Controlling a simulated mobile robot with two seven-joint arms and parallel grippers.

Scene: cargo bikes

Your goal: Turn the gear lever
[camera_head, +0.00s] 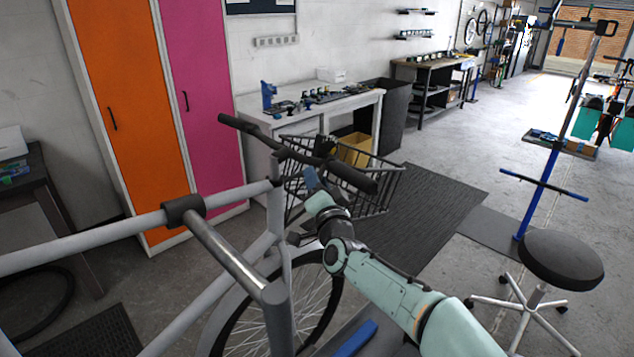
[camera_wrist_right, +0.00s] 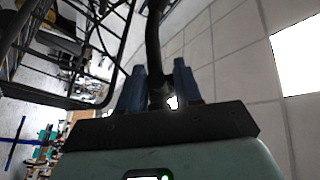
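The grey cargo bike's black handlebar (camera_head: 290,153) runs across the middle of the head view. A small dark part by the right grip (camera_head: 352,178) may be the gear lever (camera_head: 325,146), but it is too small to tell. My right gripper (camera_head: 309,177) is just below the handlebar, its blue fingers pointing up. In the right wrist view, my right gripper (camera_wrist_right: 160,72) has its fingers apart. A dark bar (camera_wrist_right: 153,40) shows in line with the gap; I cannot tell whether the fingers touch it. My left gripper is not in view.
A black wire basket (camera_head: 375,195) is at the bike's front, close behind my right gripper. A stool (camera_head: 560,258) and a blue repair stand (camera_head: 535,205) are at right. A white bench (camera_head: 255,108) and orange and pink lockers (camera_head: 125,100) line the wall.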

